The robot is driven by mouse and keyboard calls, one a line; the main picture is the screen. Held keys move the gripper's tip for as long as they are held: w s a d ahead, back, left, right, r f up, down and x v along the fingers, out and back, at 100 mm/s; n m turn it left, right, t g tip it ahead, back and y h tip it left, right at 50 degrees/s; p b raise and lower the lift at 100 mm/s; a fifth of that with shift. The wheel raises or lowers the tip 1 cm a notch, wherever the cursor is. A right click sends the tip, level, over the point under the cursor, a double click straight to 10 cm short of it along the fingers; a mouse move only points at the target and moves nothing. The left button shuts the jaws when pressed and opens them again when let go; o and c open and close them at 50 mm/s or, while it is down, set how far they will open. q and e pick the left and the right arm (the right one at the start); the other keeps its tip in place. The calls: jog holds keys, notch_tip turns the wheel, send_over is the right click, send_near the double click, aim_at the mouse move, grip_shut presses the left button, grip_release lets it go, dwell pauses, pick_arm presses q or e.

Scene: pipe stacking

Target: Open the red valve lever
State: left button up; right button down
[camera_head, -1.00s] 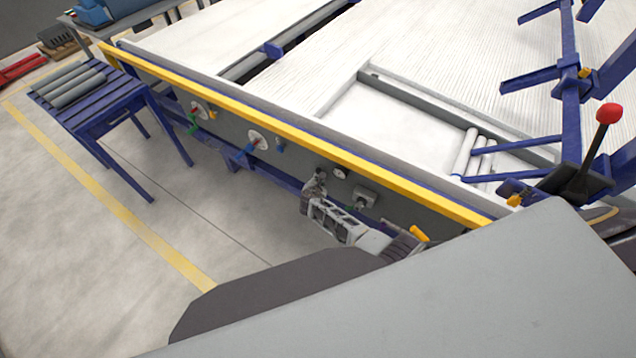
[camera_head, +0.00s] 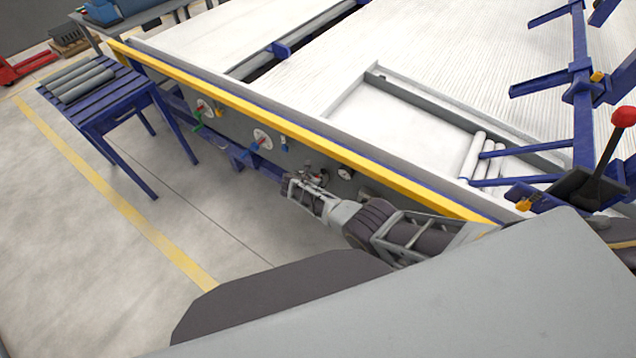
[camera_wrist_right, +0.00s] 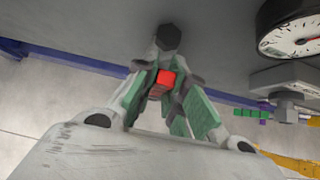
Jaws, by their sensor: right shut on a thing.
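The red valve lever (camera_wrist_right: 167,79) shows in the right wrist view as a small red piece between my fingers, with a dark hexagonal end (camera_wrist_right: 168,37) just beyond it. My right gripper (camera_wrist_right: 160,85) is shut on the lever; its green-lined fingers hide most of it. In the head view my right gripper (camera_head: 299,183) is at the grey side panel (camera_head: 233,125), below the yellow edge rail (camera_head: 285,122). The lever is too small and covered to make out clearly there. My left gripper is not in view.
A dial gauge (camera_wrist_right: 295,30) and a green handle (camera_wrist_right: 250,113) are right of my fingers in the wrist view. Another gauge (camera_head: 263,138) is on the panel farther left. A blue stand (camera_head: 100,97) holds grey pipes (camera_head: 78,82).

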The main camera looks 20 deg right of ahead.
jog(key=shift+w+a, duration=0.1)
jog(key=shift+a, duration=0.05)
dwell(0.5)
jog(key=c, duration=1.5)
grip_release()
jog(key=shift+o, duration=0.2)
jog(key=shift+a+r, duration=0.2)
jog(key=v, duration=1.1)
jog(key=shift+a, duration=0.2)
jog(key=shift+r, duration=0.1)
